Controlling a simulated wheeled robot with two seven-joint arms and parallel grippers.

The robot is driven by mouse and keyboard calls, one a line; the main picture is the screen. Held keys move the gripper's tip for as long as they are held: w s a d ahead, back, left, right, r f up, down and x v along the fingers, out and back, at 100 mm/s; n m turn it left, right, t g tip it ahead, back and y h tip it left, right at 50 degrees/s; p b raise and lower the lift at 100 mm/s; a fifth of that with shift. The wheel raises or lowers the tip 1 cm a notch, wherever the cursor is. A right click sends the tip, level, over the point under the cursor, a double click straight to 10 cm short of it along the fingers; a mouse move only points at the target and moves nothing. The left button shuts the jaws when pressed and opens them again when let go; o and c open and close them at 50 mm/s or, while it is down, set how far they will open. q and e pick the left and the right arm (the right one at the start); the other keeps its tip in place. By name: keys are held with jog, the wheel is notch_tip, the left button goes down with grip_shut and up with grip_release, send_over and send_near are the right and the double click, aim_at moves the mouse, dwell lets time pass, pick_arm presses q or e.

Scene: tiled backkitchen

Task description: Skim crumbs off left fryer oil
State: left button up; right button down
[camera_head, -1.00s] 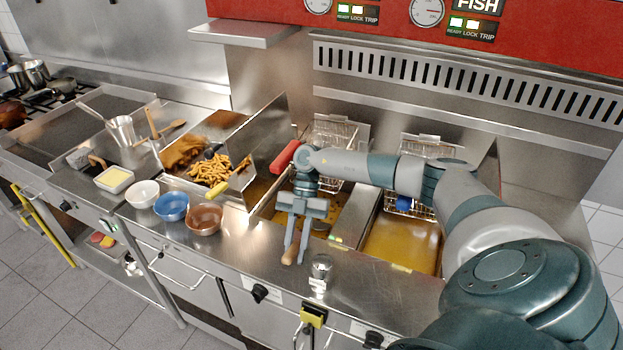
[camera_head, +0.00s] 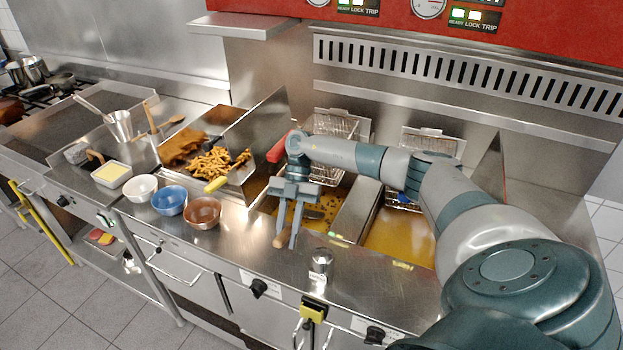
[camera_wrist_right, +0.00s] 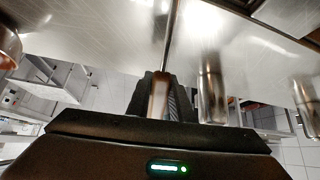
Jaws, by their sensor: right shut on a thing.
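The left fryer's oil (camera_head: 325,207) is amber with dark crumbs floating on it; my right arm covers part of the vat. My right gripper (camera_head: 287,238) hangs at the front edge of this vat. It is shut on a tool with a wooden handle (camera_head: 280,242). In the right wrist view the handle (camera_wrist_right: 159,98) sits between the fingers and a thin metal rod (camera_wrist_right: 171,35) runs away from it. The tool's far end cannot be made out. My left gripper is not in view.
The right fryer (camera_head: 400,237) holds clear yellow oil. Wire baskets (camera_head: 340,124) hang behind the vats. A metal shaker (camera_head: 321,262) stands on the front counter. White, blue (camera_head: 170,201) and brown bowls (camera_head: 203,212) and a tray of fries (camera_head: 215,163) lie left.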

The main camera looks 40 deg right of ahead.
jog(key=shift+w, duration=0.15)
dwell(0.3)
jog(key=shift+s+d+p, duration=0.4)
jog(key=shift+s+p, duration=0.35)
jog(key=shift+s, duration=0.05)
jog(key=shift+s+d+p, duration=0.25)
jog(key=shift+s+p, duration=0.1)
jog(key=shift+s, duration=0.3)
jog(key=shift+s+d+p, duration=0.3)
jog(key=shift+s+p, duration=0.05)
jog(key=shift+s, duration=0.3)
jog(key=shift+s+d+p, duration=0.25)
jog(key=shift+s+p, duration=0.1)
jog(key=shift+s, duration=0.3)
jog(key=shift+s+d, duration=0.15)
jog(key=shift+s, duration=0.25)
jog(key=shift+w+a, duration=0.6)
jog(key=shift+a, duration=0.2)
jog(key=shift+w+a, duration=0.6)
jog(key=shift+a, duration=0.2)
